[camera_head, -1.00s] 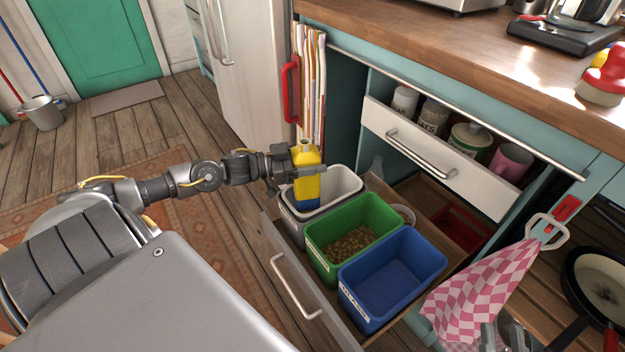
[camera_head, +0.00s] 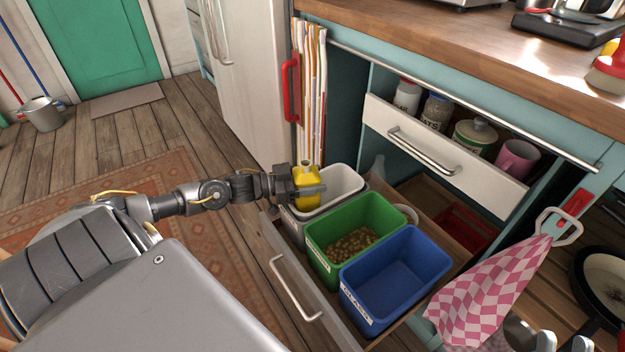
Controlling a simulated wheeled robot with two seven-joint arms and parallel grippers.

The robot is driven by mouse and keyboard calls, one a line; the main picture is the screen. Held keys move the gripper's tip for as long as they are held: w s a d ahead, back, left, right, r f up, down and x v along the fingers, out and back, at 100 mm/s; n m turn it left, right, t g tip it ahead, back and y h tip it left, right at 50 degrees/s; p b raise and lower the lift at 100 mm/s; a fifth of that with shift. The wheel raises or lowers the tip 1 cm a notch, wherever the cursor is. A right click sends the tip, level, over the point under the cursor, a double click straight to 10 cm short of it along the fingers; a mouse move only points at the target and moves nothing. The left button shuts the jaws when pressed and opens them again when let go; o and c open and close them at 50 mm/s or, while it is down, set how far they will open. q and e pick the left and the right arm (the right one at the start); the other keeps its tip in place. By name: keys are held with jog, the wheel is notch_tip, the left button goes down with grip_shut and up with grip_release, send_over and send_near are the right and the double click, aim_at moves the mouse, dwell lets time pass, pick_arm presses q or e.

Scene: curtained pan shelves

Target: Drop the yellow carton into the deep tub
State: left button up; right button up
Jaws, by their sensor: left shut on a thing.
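The yellow carton (camera_head: 305,175) is upright with its spout at the top. My left gripper (camera_head: 309,191) is shut on it, and the fingers cover part of its front. My right gripper is not in view.
A green bin (camera_head: 374,212) with brown bits in it and an empty blue bin (camera_head: 399,279) stand beside the white tub in the pulled-out drawer. An upper drawer (camera_head: 440,150) with jars and a pink mug is open above. A checkered cloth (camera_head: 490,293) hangs at the right.

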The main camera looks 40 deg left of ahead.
pick_arm(q)
jog(key=shift+f, duration=0.1)
jog(key=shift+f, duration=0.5)
pick_arm(e)
jog(key=shift+d, duration=0.1)
pick_arm(q)
jog(key=o, duration=1.2)
pick_arm(e)
jog(key=shift+r, duration=0.1)
pick_arm(q)
jog(key=shift+r, duration=0.3)
jog(key=p+v, duration=0.3)
jog(key=v, duration=0.9)
jog(key=shift+r, duration=0.35)
pick_arm(e)
notch_tip(320, 180, down, 7)
jog(key=w+a+g+h, duration=0.1)
jog(key=a+g+h, duration=0.1)
jog(key=g, duration=0.4)
jog(key=shift+w+a+r+n, duration=0.15)
jog(key=shift+w+a+n, duration=0.1)
jog(key=shift+a+n, duration=0.05)
